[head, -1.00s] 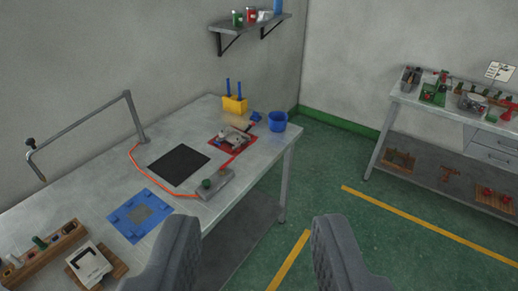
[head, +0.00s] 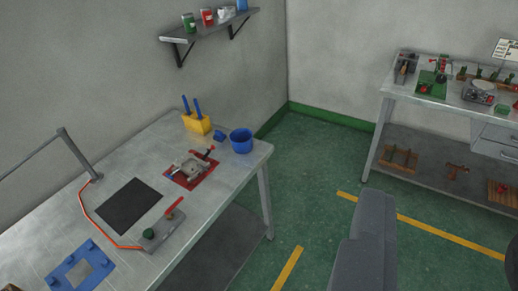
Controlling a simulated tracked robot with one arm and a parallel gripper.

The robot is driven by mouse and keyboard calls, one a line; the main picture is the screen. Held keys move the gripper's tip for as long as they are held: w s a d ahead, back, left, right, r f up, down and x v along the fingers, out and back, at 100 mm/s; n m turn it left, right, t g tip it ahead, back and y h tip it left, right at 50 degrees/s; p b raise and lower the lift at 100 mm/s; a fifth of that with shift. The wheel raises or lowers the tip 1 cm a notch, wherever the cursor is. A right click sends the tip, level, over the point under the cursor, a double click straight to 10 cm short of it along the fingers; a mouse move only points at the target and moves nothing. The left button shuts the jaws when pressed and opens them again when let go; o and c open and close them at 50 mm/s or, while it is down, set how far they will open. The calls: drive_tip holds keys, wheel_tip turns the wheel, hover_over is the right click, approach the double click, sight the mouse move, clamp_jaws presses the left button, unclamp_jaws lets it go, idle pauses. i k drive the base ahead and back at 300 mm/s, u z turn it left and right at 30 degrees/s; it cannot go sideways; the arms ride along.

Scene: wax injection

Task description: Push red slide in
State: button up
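A metal mould-like fixture (head: 191,166) sits on a red plate (head: 178,181) on the left bench, with a small red-tipped part (head: 210,151) at its back right. I cannot tell for sure which red part is the slide. One grey finger shows, and a dark edge of the other shows at the picture's right border. It looks open and empty.
The left bench (head: 215,203) also holds a blue cup (head: 241,141), a yellow holder (head: 197,123), a black mat (head: 129,205) and a blue plate (head: 80,271). A second bench (head: 425,97) with tools stands at the right.

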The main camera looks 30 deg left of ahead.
sight(208, 172)
drive_tip(key=u, duration=0.15)
drive_tip(key=i, duration=1.45)
drive_tip(key=u, duration=0.8)
